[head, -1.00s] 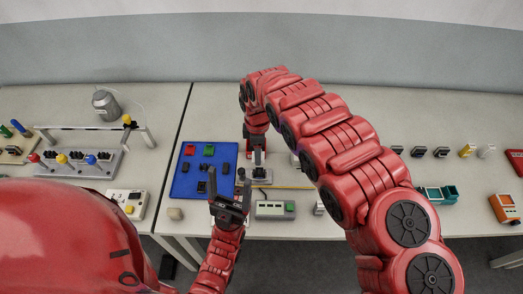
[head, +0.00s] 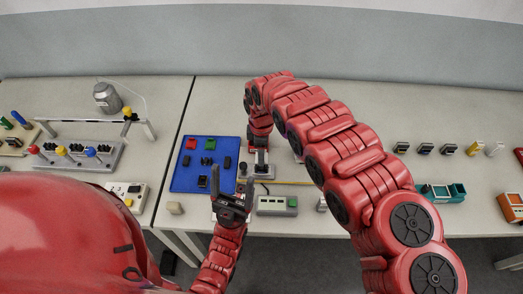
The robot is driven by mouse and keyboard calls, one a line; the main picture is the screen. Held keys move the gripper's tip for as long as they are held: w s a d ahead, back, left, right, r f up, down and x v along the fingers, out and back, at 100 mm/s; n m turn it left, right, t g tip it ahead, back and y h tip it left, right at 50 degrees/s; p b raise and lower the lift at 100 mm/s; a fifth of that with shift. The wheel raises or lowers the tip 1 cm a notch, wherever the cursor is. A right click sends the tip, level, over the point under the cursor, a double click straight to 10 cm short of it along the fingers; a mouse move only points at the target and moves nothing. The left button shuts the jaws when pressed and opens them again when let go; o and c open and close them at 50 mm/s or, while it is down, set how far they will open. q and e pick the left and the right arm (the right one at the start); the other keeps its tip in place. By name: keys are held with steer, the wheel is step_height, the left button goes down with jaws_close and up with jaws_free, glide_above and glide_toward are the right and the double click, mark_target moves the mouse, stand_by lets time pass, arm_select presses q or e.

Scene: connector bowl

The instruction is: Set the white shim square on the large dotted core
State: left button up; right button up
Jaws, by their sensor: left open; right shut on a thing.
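My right gripper (head: 260,157) points down over a small grey fixture (head: 264,175) just right of the blue mat. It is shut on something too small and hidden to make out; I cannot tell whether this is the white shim. I cannot pick out the large dotted core for certain; dark blocks, among them one at the mat's front (head: 202,181), stand on the mat.
My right arm hides the table's middle right.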

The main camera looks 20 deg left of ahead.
steer(key=shift+f+b, duration=1.5)
steer(key=shift+f, duration=0.85)
steer(key=o, duration=1.4)
steer(key=shift+w+r, duration=0.1)
steer(key=shift+r, duration=0.05)
